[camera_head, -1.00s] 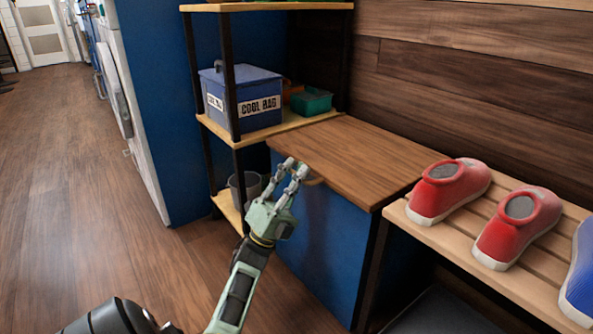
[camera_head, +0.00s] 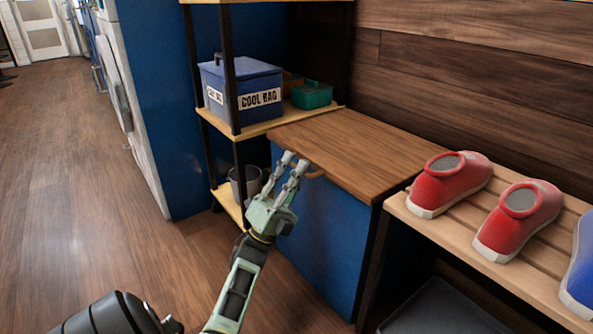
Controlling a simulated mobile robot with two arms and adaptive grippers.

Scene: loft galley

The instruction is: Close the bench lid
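The bench is a blue box (camera_head: 335,240) with a brown wooden lid (camera_head: 365,147). The lid lies flat over the top of the box, and I see no gap under it. A small wooden handle (camera_head: 316,174) shows at its front edge. My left gripper (camera_head: 290,163) is just in front of that edge, beside the handle, with its fingers pointing up and a gap between them. I cannot tell whether a finger touches the edge. Nothing shows between the fingers. My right gripper is not in view.
A black-framed shelf stands behind the bench with a blue cool bag (camera_head: 240,92) and a green box (camera_head: 312,95). A slatted rack (camera_head: 470,236) with red shoes (camera_head: 450,184) adjoins it on the right. The floor (camera_head: 90,200) at left is clear.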

